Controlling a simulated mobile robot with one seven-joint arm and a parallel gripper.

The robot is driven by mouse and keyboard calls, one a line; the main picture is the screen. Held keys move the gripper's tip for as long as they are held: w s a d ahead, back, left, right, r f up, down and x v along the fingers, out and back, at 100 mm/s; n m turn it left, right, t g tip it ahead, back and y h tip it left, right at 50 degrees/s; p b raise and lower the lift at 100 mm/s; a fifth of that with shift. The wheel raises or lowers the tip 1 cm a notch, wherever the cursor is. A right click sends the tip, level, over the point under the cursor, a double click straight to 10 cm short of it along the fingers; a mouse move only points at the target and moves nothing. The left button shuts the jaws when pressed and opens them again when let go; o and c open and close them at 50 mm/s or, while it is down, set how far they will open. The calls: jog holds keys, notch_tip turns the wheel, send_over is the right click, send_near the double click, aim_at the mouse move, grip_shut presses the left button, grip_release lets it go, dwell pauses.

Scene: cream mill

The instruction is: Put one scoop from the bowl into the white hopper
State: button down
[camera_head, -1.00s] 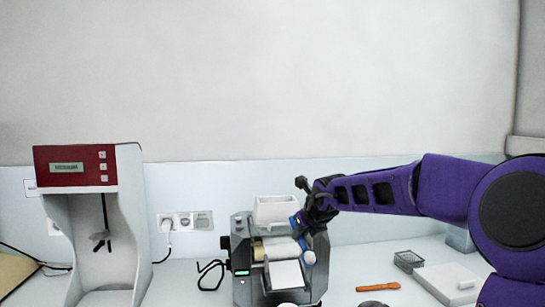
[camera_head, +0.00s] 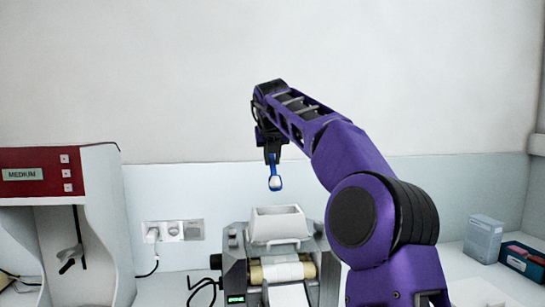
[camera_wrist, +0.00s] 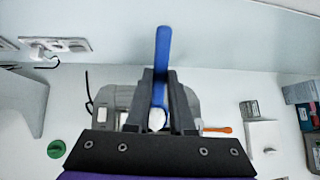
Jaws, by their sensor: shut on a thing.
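My gripper (camera_head: 271,158) is shut on a blue scoop (camera_head: 275,184), raised in the air above the white hopper (camera_head: 279,224) and slightly left of its middle, with a clear gap between. In the wrist view the scoop's blue handle (camera_wrist: 162,48) stands out beyond the fingers of my gripper (camera_wrist: 160,76). A pale round part (camera_wrist: 156,120) shows between the fingers; I cannot tell whether it is the scoop's load. The hopper sits on top of the grey mill (camera_head: 236,273), its opening facing up. The bowl is not visible in the current views.
A red and white machine (camera_head: 35,172) stands at the left. In the wrist view an orange tool (camera_wrist: 218,129) and a white block (camera_wrist: 262,134) lie right of the mill, and a green disc (camera_wrist: 57,149) left.

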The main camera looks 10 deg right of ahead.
aim_at(272, 170)
jog(key=shift+s+f, duration=0.15)
jog(key=shift+f, duration=2)
jog(key=shift+f, duration=0.2)
jog(key=shift+w, duration=0.4)
dwell(0.7)
jog(key=shift+r, duration=3)
jog(key=shift+s, duration=0.1)
